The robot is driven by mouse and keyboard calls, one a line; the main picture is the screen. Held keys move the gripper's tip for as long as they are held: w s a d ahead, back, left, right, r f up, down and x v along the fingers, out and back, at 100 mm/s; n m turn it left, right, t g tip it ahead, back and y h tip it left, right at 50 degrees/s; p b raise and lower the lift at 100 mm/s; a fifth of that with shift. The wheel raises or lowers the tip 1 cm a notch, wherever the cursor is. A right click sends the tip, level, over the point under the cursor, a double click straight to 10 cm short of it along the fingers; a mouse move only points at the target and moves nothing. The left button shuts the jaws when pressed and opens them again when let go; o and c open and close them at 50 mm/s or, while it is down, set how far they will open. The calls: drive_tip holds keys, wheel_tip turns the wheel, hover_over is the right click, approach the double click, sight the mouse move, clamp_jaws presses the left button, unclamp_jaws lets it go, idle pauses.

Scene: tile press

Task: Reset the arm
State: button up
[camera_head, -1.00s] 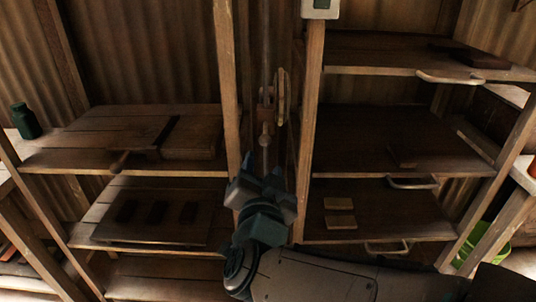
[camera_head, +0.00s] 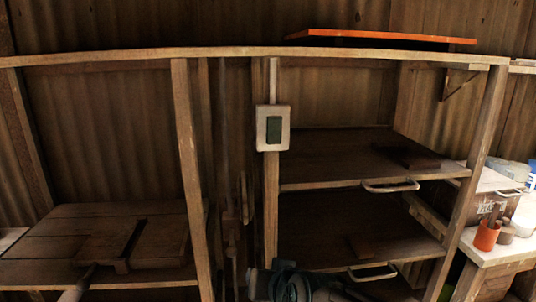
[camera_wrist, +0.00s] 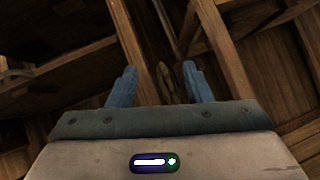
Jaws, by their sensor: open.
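My gripper (camera_wrist: 161,85) shows in the wrist view with its two blue fingers spread apart. Nothing is held between them. Behind the gap I see a rod and a rounded part among wooden posts. In the head view, only a dark part of my arm shows at the bottom edge, right of the middle, in front of the shelving; the fingertips cannot be made out clearly there.
Wooden shelves with metal handles (camera_head: 391,187) stand right of the centre post. A board-like wooden piece (camera_head: 110,243) lies on the left shelf. A switch box (camera_head: 273,128) is on the post. An orange cup (camera_head: 486,236) stands on the right bench.

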drive_tip(key=s+d+r+g+h+p, duration=0.1)
drive_tip(key=s+d+g+h+p, duration=0.1)
drive_tip(key=s+d, duration=0.3)
drive_tip(key=s+d+r+g+h+p, duration=0.1)
drive_tip(key=s+d+g+p, duration=0.3)
drive_tip(key=d, duration=0.6)
drive_tip(key=shift+s+d+g+h, duration=0.15)
drive_tip(key=shift+s+g+h, duration=0.35)
drive_tip(key=shift+s+h, duration=0.15)
drive_tip(key=shift+r, duration=0.1)
idle(1.2)
